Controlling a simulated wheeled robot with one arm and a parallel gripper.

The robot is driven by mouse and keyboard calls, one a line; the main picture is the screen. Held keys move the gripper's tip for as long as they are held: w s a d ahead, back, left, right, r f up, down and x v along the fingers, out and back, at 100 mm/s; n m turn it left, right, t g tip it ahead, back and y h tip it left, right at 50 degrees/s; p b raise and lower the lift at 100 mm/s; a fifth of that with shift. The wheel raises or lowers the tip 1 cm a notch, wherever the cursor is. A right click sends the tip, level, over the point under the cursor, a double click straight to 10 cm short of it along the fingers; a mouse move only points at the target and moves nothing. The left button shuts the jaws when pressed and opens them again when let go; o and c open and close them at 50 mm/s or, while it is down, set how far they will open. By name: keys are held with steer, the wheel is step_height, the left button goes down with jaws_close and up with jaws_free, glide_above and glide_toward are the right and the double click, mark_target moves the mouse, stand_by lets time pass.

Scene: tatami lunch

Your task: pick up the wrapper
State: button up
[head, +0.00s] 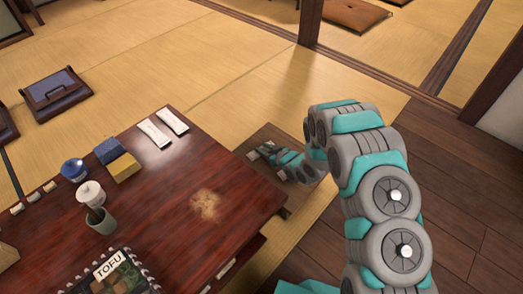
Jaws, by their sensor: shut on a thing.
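My gripper (261,151) is past the right edge of the dark red table, low over a brown square surface. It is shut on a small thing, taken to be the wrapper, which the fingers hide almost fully. I cannot make out its shape, or whether it touches the surface below. Two narrow white packets, a left one (155,133) and a right one (172,121), lie side by side near the table's far corner, apart from my gripper.
The low table (165,215) bears a crumbly tan patch (207,205), a yellow-and-blue sponge (123,167), a blue box (108,150), a blue-and-white pot (74,170), a white lidded jar (90,192), a green cup (101,221) and a TOFU pack (108,265).

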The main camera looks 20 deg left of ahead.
jaws_close()
